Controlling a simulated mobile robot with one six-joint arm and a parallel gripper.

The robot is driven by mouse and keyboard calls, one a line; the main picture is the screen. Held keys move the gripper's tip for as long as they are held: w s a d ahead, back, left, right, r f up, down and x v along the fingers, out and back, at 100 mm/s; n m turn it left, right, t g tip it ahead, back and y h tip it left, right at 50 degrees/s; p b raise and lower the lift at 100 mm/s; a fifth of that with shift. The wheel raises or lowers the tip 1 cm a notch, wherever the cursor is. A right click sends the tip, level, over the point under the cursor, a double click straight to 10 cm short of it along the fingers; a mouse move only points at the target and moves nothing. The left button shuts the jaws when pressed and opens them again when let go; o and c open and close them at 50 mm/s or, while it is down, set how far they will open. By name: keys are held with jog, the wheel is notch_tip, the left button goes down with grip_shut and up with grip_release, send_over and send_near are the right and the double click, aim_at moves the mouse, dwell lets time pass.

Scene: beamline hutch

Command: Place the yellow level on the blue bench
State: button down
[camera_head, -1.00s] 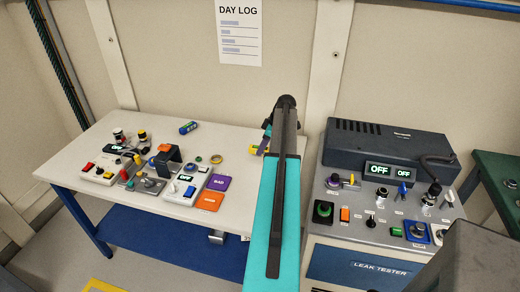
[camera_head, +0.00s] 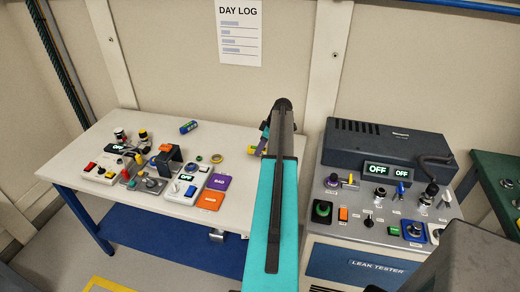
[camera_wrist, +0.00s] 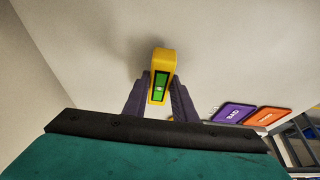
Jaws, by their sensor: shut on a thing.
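The yellow level (camera_wrist: 162,68) has a green window and stands out between the two dark fingers of my gripper (camera_wrist: 160,98) in the wrist view. My gripper is shut on it. In the head view a yellow bit of the level (camera_head: 252,150) shows left of my teal arm, and my gripper (camera_head: 262,142) is mostly hidden behind the arm. The blue bench (camera_head: 232,136) has a pale top and a blue lower shelf. The level is over the right end of its top. I cannot tell whether it touches the surface.
A purple BAD tile (camera_head: 218,182) and an orange tile (camera_head: 209,200) lie left of the gripper. Several switch boxes crowd the bench's left and middle. A blue-green cylinder (camera_head: 189,127) lies at the back. The leak tester (camera_head: 385,225) stands right of the bench.

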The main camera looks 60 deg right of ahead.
jog(key=shift+f, duration=0.65)
jog(key=shift+f, duration=0.1)
jog(key=c, duration=1.5)
grip_release()
jog(key=shift+o, duration=0.2)
jog(key=shift+r, duration=0.2)
jog(key=b+v, duration=0.4)
jog(key=v, duration=0.8)
jog(key=shift+r, duration=0.1)
